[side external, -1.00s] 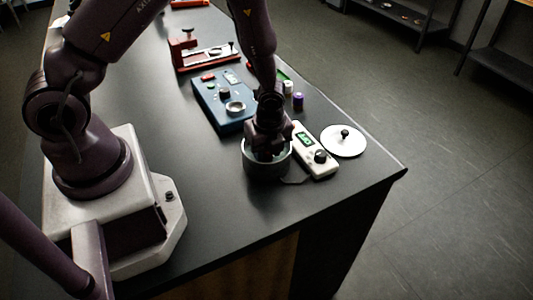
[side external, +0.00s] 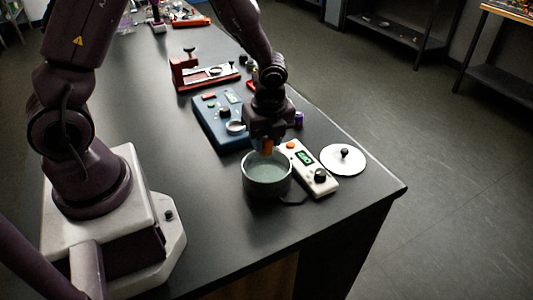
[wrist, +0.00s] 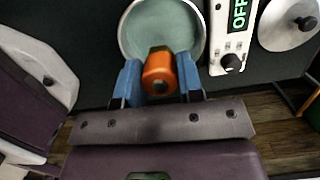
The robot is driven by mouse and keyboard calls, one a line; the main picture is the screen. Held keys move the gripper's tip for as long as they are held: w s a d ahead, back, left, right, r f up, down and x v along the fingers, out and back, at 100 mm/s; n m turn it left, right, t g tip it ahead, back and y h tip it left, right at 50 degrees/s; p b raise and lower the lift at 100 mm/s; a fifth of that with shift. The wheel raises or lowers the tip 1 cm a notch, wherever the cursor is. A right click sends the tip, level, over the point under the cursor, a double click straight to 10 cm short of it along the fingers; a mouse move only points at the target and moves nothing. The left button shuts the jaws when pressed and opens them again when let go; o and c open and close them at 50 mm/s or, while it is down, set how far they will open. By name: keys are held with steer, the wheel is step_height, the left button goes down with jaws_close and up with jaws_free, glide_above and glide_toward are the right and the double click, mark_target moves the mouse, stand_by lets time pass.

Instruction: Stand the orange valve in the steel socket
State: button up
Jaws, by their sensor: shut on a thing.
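The orange valve (wrist: 159,72) is pinched between the blue fingers of my gripper (wrist: 159,80) in the wrist view. In the side view the valve (side external: 267,147) hangs beneath my gripper (side external: 268,142), above the back rim of a round grey pot (side external: 266,188). The pot has pale greenish contents. A steel ring (side external: 236,127), which looks like the socket, sits on top of a blue unit (side external: 208,118) behind and left of my gripper. My gripper partly hides the unit's right side. The socket is not in the wrist view.
A white controller with a dial (side external: 314,175) stands close right of the pot, with a white lid (side external: 343,158) beyond it. A red fixture (side external: 207,74) stands behind the blue unit. The dark table (side external: 160,115) is clear left of the unit.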

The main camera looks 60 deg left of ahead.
steer(key=a+n, duration=0.6)
steer(key=a, duration=1.2)
glide_above(234, 128)
steer(key=shift+w+d+f+g, duration=0.1)
steer(key=shift+d+f+g, duration=0.1)
steer(key=shift+f, duration=0.6)
steer(key=shift+w+d+f+g, duration=0.1)
steer(key=shift+f+g, duration=0.1)
steer(key=shift+f, duration=0.6)
steer(key=shift+f, duration=0.4)
steer(key=shift+f, duration=0.3)
steer(key=shift+f, duration=0.45)
steer(key=o, duration=1.5)
steer(key=shift+r, duration=4.1)
